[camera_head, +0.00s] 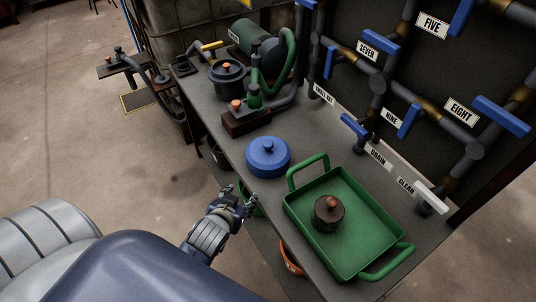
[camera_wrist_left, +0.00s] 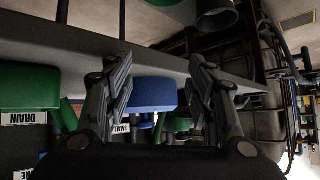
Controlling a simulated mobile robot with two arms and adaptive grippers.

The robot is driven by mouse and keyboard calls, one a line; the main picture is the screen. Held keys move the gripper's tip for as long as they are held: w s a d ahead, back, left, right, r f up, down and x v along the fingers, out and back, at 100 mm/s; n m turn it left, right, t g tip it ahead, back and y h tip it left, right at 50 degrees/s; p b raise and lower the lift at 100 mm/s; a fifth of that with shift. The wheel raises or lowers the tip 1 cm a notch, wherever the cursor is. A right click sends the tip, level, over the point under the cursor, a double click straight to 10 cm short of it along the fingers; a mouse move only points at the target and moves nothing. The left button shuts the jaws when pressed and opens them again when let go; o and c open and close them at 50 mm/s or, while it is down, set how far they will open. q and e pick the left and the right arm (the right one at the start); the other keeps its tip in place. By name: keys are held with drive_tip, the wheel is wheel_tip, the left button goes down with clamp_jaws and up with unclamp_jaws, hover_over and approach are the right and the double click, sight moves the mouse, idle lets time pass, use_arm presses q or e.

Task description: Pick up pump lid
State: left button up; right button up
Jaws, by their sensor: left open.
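A round blue lid-like piece with a small knob (camera_head: 268,157) sits on the grey bench, near its front edge; I take it for the pump lid, though no label shows on it. My left gripper (camera_head: 241,194) is open and empty at the bench's front edge, just short of the blue lid and apart from it. In the left wrist view, the blue lid (camera_wrist_left: 153,94) shows ahead between the two spread fingers (camera_wrist_left: 160,90), its lower parts partly hidden. My right gripper is not in view.
A green tray (camera_head: 375,238) with a dark round knobbed piece (camera_head: 328,213) stands right of the lid. A dark pot (camera_head: 228,78), a brown block with a green fitting (camera_head: 243,119) and a green pump (camera_head: 262,45) stand behind. Blue-handled pipes (camera_head: 378,85) line the back.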

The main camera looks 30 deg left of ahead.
sight(265, 147)
use_arm(q)
drive_tip(key=w+r+t, duration=0.2)
drive_tip(key=w+r+t+h, duration=0.1)
drive_tip(key=w+r+t, duration=0.1)
drive_tip(key=t, duration=0.1)
drive_tip(key=w+r+m+t, duration=0.1)
drive_tip(key=w+r+t, duration=0.1)
drive_tip(key=w+t, duration=0.1)
drive_tip(key=shift+a+h, duration=0.4)
drive_tip(key=shift+w, duration=0.25)
drive_tip(key=w, duration=0.3)
drive_tip(key=shift+w+d, duration=0.1)
drive_tip(key=shift+w, duration=0.3)
drive_tip(key=w, duration=0.6)
drive_tip(key=shift+w+d+f, duration=0.15)
drive_tip(key=shift+w+d, duration=0.05)
clamp_jaws()
